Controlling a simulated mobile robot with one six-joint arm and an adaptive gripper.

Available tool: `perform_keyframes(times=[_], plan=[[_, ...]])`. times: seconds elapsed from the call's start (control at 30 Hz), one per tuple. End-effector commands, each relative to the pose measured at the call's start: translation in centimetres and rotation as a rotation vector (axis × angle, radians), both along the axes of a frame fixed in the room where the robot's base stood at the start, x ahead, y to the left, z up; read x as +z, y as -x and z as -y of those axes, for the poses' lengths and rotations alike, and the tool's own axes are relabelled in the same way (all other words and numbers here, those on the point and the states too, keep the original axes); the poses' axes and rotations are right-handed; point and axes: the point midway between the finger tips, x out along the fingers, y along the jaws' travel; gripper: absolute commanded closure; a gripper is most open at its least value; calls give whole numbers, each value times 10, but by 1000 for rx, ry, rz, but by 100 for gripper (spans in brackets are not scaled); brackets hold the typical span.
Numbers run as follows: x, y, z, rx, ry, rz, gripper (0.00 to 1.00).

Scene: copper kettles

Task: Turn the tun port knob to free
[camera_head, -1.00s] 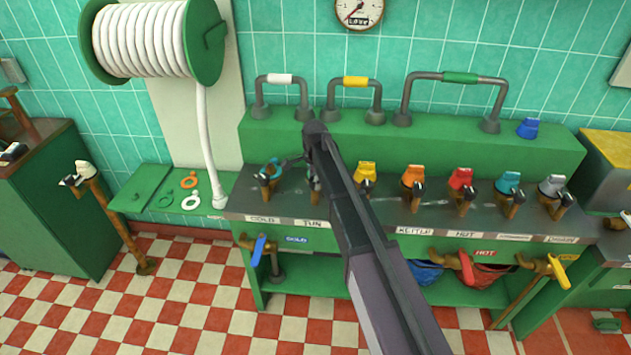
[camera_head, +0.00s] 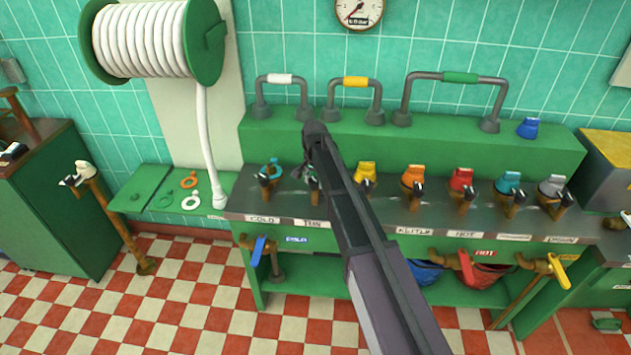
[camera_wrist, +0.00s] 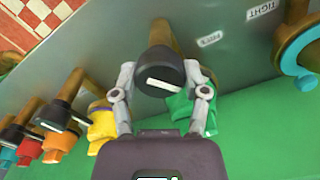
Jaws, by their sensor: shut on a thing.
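The tun port knob (camera_wrist: 157,72) is a black round knob with a white line across its face, in the middle of the wrist view. The line lies nearly level in that picture, slightly tilted. My gripper (camera_wrist: 161,77) has one grey finger on each side of the knob and is shut on it. The green tun port (camera_wrist: 188,112) sits just behind the knob, partly hidden by the right finger. A FREE label (camera_wrist: 211,38) and a TIGHT label (camera_wrist: 263,10) are on the metal top. In the head view the TUN label (camera_head: 312,224) shows, but my arm hides the knob.
The blue cold port (camera_head: 270,170) stands close to the left of the tun port, and the yellow port (camera_head: 365,172) close to the right. More coloured ports line the bench top. Pipe handles (camera_head: 356,82) rise behind. A white hose (camera_head: 205,150) hangs at left.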

Motion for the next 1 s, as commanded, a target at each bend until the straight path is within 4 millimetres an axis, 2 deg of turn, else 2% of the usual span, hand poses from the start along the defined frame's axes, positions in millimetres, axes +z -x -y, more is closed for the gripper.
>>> perform_keyframes(times=[0.2,0.4,0.9,0.93,1.0], plan=[[0,2,0,145,0,-3,89],[0,2,0,217,0,-3,89],[0,2,0,241,-1,-4,89],[0,2,0,241,-1,-4,33],[0,2,1,240,-1,-4,12]])
